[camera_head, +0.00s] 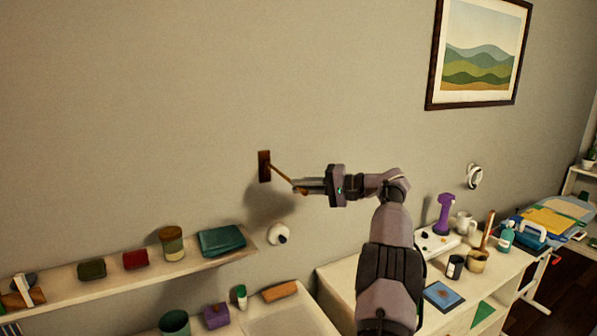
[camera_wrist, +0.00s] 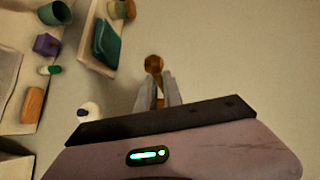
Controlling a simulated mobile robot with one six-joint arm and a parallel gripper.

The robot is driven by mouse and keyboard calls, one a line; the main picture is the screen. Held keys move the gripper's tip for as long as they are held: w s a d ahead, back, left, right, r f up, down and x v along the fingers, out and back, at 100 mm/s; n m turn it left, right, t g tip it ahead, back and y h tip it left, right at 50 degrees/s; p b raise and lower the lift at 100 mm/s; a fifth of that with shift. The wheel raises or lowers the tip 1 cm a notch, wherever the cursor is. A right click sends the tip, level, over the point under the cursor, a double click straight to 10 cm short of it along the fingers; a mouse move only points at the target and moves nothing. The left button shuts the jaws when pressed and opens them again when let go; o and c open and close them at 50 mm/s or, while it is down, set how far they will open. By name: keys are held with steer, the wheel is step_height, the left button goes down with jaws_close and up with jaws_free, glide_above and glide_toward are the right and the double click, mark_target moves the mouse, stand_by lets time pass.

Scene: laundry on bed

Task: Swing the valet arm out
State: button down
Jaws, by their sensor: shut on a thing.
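The valet arm (camera_head: 282,173) is a thin wooden rod that sticks out from a dark brown wall plate (camera_head: 264,166). It slants away from the plate, down and to the right in the head view. My gripper (camera_head: 299,187) is shut on the rod near its outer end. In the wrist view the rod's rounded brown end (camera_wrist: 153,64) shows just past my gripper's fingers (camera_wrist: 159,88), with part of the rod between them. The wall plate cannot be made out in the wrist view.
A shelf (camera_head: 60,299) below left holds a teal folded item (camera_head: 221,241), a jar (camera_head: 172,243) and small boxes. A white round wall fitting (camera_head: 278,234) sits below my gripper. A cluttered desk (camera_head: 340,275) stands at right. The wall around the plate is clear.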

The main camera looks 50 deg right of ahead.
steer(key=shift+d+r+p, duration=0.1)
steer(key=shift+p, duration=0.5)
steer(key=c, duration=1.5)
jaws_free()
steer(key=shift+s+d, duration=0.1)
steer(key=shift+s, duration=0.05)
